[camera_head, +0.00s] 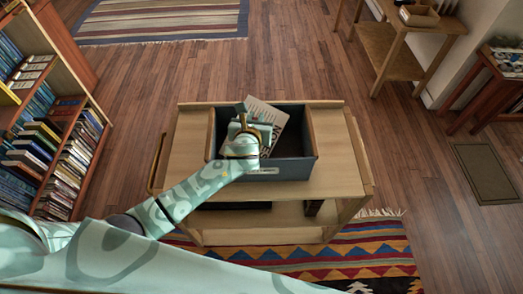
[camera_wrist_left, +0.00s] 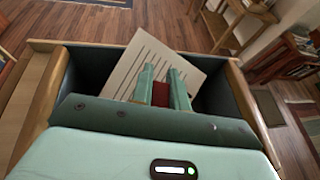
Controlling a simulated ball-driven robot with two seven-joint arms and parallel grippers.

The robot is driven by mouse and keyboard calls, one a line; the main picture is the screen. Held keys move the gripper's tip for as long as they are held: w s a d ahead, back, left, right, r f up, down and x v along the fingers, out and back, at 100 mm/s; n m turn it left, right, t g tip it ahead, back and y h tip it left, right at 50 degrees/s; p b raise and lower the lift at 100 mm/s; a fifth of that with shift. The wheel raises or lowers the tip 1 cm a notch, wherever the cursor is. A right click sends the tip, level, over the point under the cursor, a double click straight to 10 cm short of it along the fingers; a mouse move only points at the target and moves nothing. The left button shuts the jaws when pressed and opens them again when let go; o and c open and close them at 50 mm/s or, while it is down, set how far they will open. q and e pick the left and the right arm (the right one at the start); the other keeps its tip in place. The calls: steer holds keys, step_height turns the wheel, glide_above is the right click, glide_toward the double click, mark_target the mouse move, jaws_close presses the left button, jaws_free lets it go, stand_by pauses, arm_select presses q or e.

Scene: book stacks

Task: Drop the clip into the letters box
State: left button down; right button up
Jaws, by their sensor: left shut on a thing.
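The letters box (camera_head: 298,168) is dark grey with wooden ends and a small label on its front. It stands on the wooden cart. My left gripper (camera_wrist_left: 161,82) is over the box, pointing into it. In the wrist view, its two fingers are shut on a small dark red thing, which I take to be the clip (camera_wrist_left: 160,94). Most of the clip is hidden between the fingers. A pale sheet with printed lines (camera_wrist_left: 132,66) leans in the box behind the fingers; it also shows in the head view (camera_head: 266,117). My right gripper is not in view.
The box rests on the wooden cart (camera_head: 340,160), with bare top on both sides. A bookshelf (camera_head: 70,120) stands at the left. A striped rug (camera_head: 160,20) lies at the back, and a patterned rug (camera_head: 350,262) lies in front. A side table (camera_head: 395,45) is at the right.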

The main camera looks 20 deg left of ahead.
arm_select(q)
step_height(320, 180, down, 2)
steer(key=shift+b, duration=0.7)
steer(key=shift+r, duration=0.1)
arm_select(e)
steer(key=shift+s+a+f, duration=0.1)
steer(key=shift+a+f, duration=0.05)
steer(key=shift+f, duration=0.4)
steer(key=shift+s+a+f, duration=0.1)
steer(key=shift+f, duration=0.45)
arm_select(q)
steer(key=c, duration=1.3)
jaws_free()
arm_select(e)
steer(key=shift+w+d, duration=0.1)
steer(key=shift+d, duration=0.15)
arm_select(q)
steer(key=p+v, duration=0.4)
steer(key=v, duration=1.2)
steer(key=shift+s, duration=0.15)
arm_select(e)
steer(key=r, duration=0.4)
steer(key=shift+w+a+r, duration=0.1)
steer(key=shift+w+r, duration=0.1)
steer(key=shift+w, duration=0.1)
